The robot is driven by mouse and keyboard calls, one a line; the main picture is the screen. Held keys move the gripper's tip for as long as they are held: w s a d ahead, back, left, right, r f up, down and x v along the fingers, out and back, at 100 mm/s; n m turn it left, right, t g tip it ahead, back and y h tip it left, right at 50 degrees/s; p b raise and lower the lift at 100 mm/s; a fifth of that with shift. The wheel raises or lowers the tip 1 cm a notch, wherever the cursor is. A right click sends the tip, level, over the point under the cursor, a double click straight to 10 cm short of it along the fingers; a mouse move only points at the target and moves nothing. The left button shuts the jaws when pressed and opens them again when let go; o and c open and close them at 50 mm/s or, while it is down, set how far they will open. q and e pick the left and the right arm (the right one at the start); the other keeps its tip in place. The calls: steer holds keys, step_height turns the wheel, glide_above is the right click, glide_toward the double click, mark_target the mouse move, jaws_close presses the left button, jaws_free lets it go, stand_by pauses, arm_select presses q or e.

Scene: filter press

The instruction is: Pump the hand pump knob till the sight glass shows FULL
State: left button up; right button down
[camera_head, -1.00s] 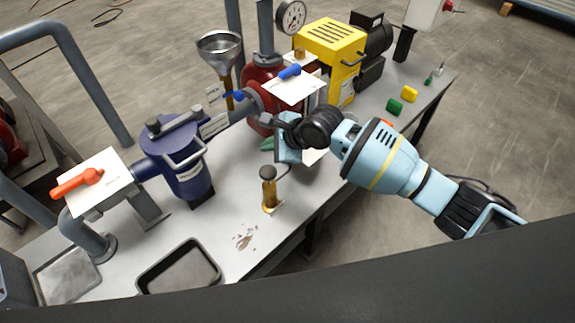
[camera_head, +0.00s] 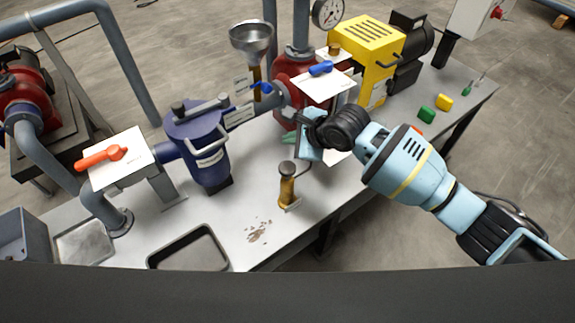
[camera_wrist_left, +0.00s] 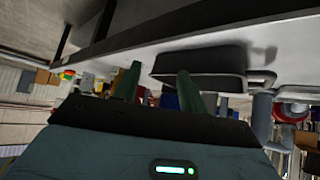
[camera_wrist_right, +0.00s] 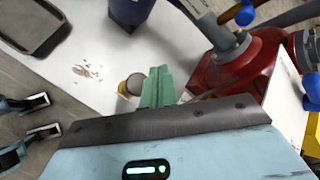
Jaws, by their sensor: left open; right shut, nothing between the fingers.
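The hand pump is a small brass cylinder (camera_head: 288,190) with a dark round knob (camera_head: 287,167) on top, upright near the front edge of the bench. My right gripper (camera_head: 290,138) is shut and empty, behind the knob in the head view. In the right wrist view its green fingers (camera_wrist_right: 157,88) are together, just right of the pump (camera_wrist_right: 131,86); I cannot tell whether they touch it. My left gripper (camera_wrist_left: 159,86) shows only in its own wrist view, with its green fingers apart and nothing between them. I cannot make out a sight glass reading.
A blue filter housing (camera_head: 205,150), an orange-handled valve (camera_head: 115,153), a funnel (camera_head: 251,40) and a red pump (camera_head: 293,75) stand behind the hand pump. A black tray (camera_head: 190,250) and a brown stain (camera_head: 259,231) lie at the front left.

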steer(key=b, duration=0.3)
glide_above(283, 163)
steer(key=s+d, duration=0.2)
step_height(283, 163, down, 7)
steer(key=shift+s+r, duration=0.15)
steer(key=shift+r, duration=0.05)
steer(key=shift+d+f, duration=0.1)
steer(key=shift+f, duration=0.45)
arm_select(q)
steer(key=shift+g, duration=0.5)
steer(key=s+f, duration=0.2)
steer(key=f, duration=0.1)
steer(key=s+f, duration=0.1)
steer(key=shift+d+f+b, duration=0.25)
steer(key=shift+f+b, duration=0.05)
arm_select(e)
steer(key=shift+f, duration=0.2)
arm_select(q)
steer(key=shift+s+f, duration=0.25)
steer(key=shift+w+r, duration=0.1)
steer(key=shift+r, duration=0.05)
arm_select(e)
steer(key=shift+f, duration=0.2)
arm_select(q)
steer(key=shift+w+r, duration=0.1)
arm_select(e)
steer(key=shift+f, duration=0.25)
steer(key=shift+f, duration=0.2)
